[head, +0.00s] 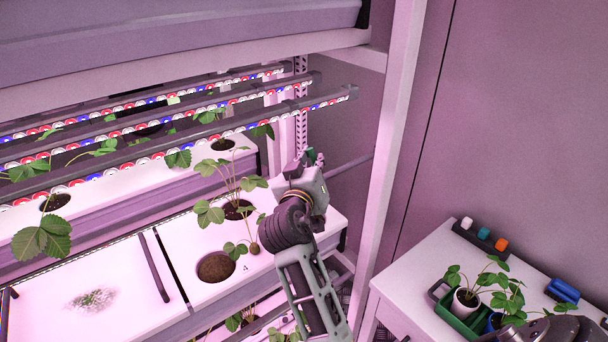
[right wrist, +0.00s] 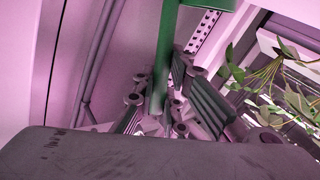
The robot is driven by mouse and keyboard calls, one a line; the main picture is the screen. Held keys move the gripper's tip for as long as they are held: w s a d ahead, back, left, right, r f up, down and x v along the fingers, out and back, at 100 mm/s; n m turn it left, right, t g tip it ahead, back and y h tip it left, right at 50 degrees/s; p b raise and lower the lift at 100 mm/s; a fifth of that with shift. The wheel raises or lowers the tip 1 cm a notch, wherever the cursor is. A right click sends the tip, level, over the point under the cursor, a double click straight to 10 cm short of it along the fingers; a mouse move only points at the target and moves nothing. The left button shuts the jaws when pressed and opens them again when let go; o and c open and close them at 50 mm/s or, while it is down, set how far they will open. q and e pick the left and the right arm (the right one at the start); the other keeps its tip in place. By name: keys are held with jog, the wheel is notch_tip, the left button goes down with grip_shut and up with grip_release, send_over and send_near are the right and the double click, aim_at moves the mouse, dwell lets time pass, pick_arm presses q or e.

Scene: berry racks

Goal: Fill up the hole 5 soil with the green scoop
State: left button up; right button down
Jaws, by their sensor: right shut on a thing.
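My right gripper (head: 311,163) is raised over the right end of the white planting tray (head: 318,217), beside the rack post. In the right wrist view its fingers (right wrist: 160,103) are shut on the green scoop (right wrist: 168,50). Only a long green part of the scoop shows there, so I cannot tell what its bowl holds. In the head view a small bit of green shows at the fingertips. A round hole (head: 216,267) with brown soil and no plant is in the tray's front part. No readable number marks it as hole 5. My left gripper is out of view.
Strawberry plants stand in other holes, one close behind the soil hole (head: 238,209). Light bars (head: 190,143) cross above the trays. A rack post (head: 392,150) is right of the gripper. A side table (head: 415,285) holds a green crate (head: 460,322) with potted plants.

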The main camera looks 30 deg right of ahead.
jog(key=m+b, duration=0.1)
jog(key=s+d+m+b, duration=0.1)
jog(key=b, duration=0.1)
jog(key=shift+s+f, duration=0.25)
jog(key=shift+s, duration=0.05)
jog(key=shift+s+d+r+m+t+h+b, duration=0.3)
jog(key=shift+s+m+b, duration=0.2)
jog(key=shift+m+b, duration=0.35)
jog(key=shift+s+d+r+m, duration=0.1)
jog(key=shift+d+m, duration=0.05)
jog(key=shift+m, duration=0.1)
